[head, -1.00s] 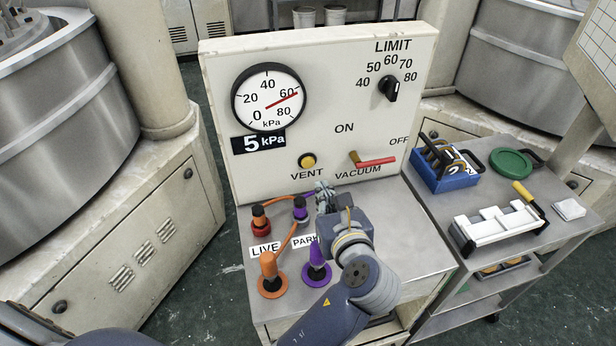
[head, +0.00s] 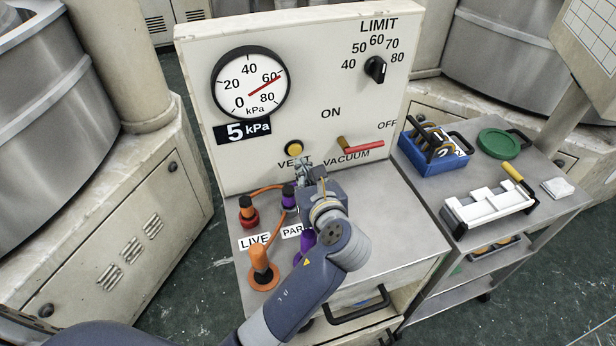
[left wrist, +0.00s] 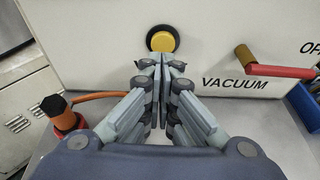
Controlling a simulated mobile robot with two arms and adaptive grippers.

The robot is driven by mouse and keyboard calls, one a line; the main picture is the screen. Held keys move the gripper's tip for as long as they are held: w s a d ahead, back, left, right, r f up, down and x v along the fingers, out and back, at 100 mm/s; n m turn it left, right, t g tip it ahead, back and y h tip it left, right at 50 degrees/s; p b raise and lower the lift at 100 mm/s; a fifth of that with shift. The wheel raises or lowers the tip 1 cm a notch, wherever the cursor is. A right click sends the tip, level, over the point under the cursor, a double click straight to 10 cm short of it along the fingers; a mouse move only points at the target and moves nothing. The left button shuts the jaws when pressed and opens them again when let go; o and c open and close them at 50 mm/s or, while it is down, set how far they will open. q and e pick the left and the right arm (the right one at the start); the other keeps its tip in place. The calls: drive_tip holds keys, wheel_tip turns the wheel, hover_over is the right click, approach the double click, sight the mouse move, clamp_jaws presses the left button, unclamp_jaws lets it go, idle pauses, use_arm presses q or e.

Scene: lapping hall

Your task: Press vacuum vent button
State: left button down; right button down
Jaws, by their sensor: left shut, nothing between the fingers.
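The vacuum vent button (head: 294,149) is a yellow round button in a black ring on the cream panel (head: 310,85), above the VENT label. My left gripper (head: 301,168) is shut and empty just in front of the panel and slightly below the button, covering part of the label. In the left wrist view the button (left wrist: 161,41) sits just beyond the closed fingertips (left wrist: 161,62). A gap or contact between tips and button cannot be told. My right gripper is not in view.
A red-handled vacuum lever (head: 362,147) is right of the button. A gauge (head: 250,84) and limit knob (head: 375,69) are above. Orange (head: 262,268) and purple plugs with an orange cable stand below left. A cart (head: 500,235) with a blue bin (head: 434,153) stands right.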

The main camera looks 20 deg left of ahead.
sight(295, 150)
use_arm(q)
drive_tip(key=shift+x, duration=2.35)
